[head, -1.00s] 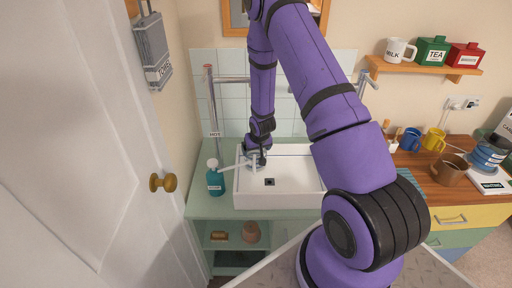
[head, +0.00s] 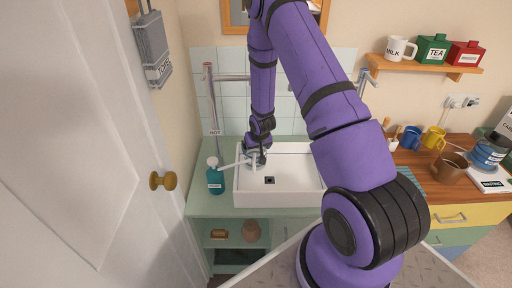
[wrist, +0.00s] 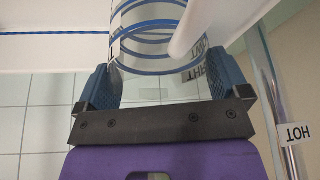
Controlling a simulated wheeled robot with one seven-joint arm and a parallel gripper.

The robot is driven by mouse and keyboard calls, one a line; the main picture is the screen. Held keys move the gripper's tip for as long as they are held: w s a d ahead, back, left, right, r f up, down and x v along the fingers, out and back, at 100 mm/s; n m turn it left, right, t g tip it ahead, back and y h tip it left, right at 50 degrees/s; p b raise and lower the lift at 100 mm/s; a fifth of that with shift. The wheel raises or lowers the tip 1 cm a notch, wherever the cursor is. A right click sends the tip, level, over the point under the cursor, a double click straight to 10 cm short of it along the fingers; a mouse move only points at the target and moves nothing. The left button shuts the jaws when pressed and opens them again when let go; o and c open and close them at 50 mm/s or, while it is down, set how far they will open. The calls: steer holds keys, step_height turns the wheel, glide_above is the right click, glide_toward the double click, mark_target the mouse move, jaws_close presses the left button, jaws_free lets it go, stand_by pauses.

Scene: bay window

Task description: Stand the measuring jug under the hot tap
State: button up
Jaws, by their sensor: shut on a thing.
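My gripper (wrist: 150,90) is shut on the measuring jug (wrist: 135,65), a clear vessel with blue bands, seen close in the wrist view. In the head view my gripper (head: 258,154) is low at the left end of the white sink (head: 295,195). The jug there is small and mostly hidden by the gripper. The hot tap's upright pipe (head: 213,105) stands left of the sink with a HOT label, which also shows in the wrist view (wrist: 292,133). A pale bar (head: 235,165) reaches from the left toward the jug; I cannot tell whether they touch.
A teal soap bottle (head: 215,180) stands left of the sink. A second tap (head: 368,82) is at the right, behind my arm. The wooden worktop (head: 425,180) at right holds mugs and a brown pot. A white door (head: 75,150) fills the left.

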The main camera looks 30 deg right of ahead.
steer(key=shift+f, duration=0.15)
steer(key=o, duration=1)
steer(key=shift+c, duration=0.2)
steer(key=v, duration=1)
steer(key=shift+s+r, duration=0.2)
steer(key=shift+r, duration=0.15)
